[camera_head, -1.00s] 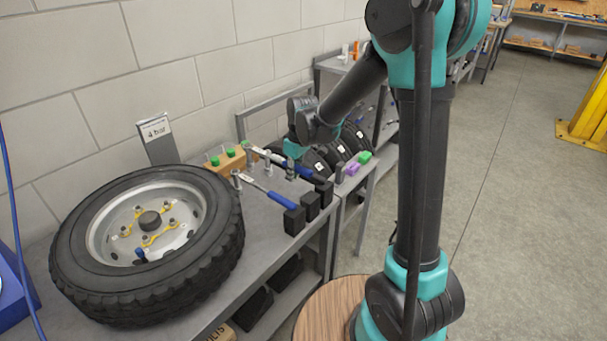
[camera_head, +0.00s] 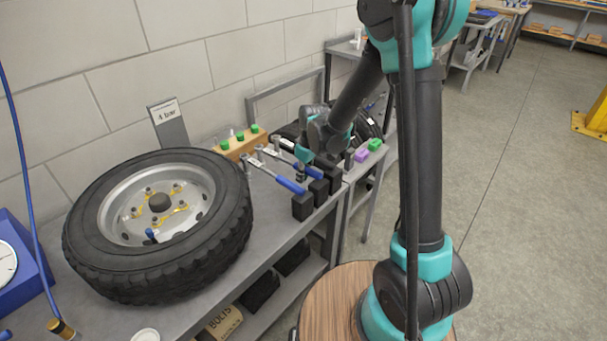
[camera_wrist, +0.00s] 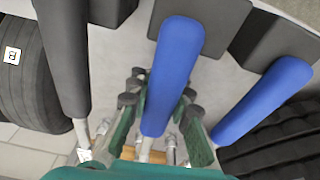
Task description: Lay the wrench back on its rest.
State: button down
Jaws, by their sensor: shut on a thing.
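My gripper (camera_head: 301,176) is over the bench among a row of wrenches. In the wrist view my gripper (camera_wrist: 160,95) is shut around a blue-handled wrench (camera_wrist: 172,60). This held wrench (camera_head: 311,171) shows partly behind the gripper in the head view. Its handle end lies over or just above a black rest block (camera_wrist: 207,22); I cannot tell whether it touches. That middle block (camera_head: 318,191) also shows in the head view. The wrench's metal shank is mostly hidden by my fingers.
Another blue-handled wrench (camera_head: 287,184) lies on its block (camera_head: 303,206) to one side; a black-handled tool (camera_wrist: 65,55) is close on the other. A large wheel (camera_head: 95,250) fills the bench's left. Green-capped pieces stand on a wooden block (camera_head: 240,147) behind.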

dwell(0.4)
jog(key=c, duration=1.3)
grip_release()
jog(key=r, duration=0.4)
jog(key=d+r, duration=0.1)
jog(key=r, duration=0.2)
jog(key=s+r, duration=0.1)
jog(key=r, duration=0.3)
jog(key=shift+d+r, duration=0.35)
jog(key=s+d+f+m+t, duration=0.1)
jog(key=s+d+f+m, duration=0.1)
jog(key=s+d, duration=0.4)
jog(key=s+d+f+m+t+h, duration=0.1)
jog(key=s+d+f+m, duration=0.1)
jog(key=s+d+m, duration=0.3)
jog(key=s+d+f+m+t, duration=0.1)
jog(key=s+d+f+m, duration=0.1)
jog(key=s+d+m, duration=0.2)
jog(key=s+d, duration=0.3)
jog(key=d, duration=0.3)
jog(key=shift+s+d, duration=0.35)
